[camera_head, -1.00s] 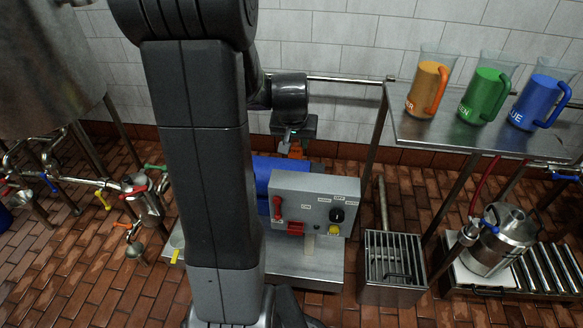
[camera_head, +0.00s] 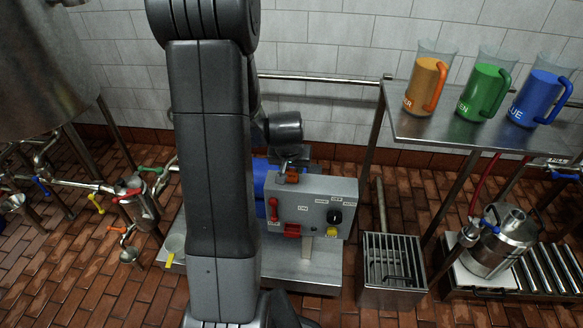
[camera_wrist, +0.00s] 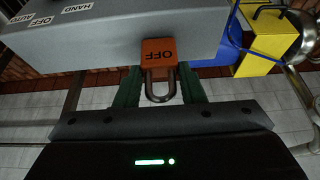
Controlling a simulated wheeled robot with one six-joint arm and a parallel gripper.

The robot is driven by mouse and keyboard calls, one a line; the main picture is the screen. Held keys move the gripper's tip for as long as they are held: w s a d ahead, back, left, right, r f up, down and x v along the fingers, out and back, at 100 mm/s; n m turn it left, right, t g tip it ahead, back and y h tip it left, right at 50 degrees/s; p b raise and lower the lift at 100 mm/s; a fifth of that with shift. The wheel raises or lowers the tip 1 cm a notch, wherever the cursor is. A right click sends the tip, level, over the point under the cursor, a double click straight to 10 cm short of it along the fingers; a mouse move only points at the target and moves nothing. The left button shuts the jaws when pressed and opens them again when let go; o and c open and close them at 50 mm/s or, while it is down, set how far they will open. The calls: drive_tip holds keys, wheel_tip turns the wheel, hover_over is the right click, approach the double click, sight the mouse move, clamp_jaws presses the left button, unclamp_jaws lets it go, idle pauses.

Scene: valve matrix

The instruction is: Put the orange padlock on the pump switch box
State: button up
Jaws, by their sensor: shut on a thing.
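The orange padlock (camera_wrist: 159,52) shows in the wrist view with "OFF" upside down on its face and its metal shackle toward my wrist. My gripper (camera_wrist: 160,77), with dark green fingers on both sides, is shut on it. The padlock body overlaps the edge of the grey pump switch box (camera_wrist: 90,45); I cannot tell if they touch. In the head view the padlock (camera_head: 292,177) is a small orange patch at the box's top left edge, below my gripper (camera_head: 291,166). The switch box (camera_head: 315,190) has a red lever, a red part, a black knob and a yellow button.
A blue motor (camera_head: 260,180) sits behind the box's left side, partly hidden by my arm. A grated metal drain box (camera_head: 392,262) stands to the right. A steel shelf (camera_head: 440,135) holds orange, green and blue jugs. Pipes with coloured valve handles are at left.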

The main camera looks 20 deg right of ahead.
drive_tip(key=shift+f, duration=0.15)
drive_tip(key=o, duration=1)
drive_tip(key=shift+o, duration=0.2)
drive_tip(key=shift+r, duration=0.55)
drive_tip(key=p+v, duration=0.2)
drive_tip(key=v, duration=0.9)
drive_tip(key=shift+s, duration=0.2)
drive_tip(key=shift+a+r, duration=0.1)
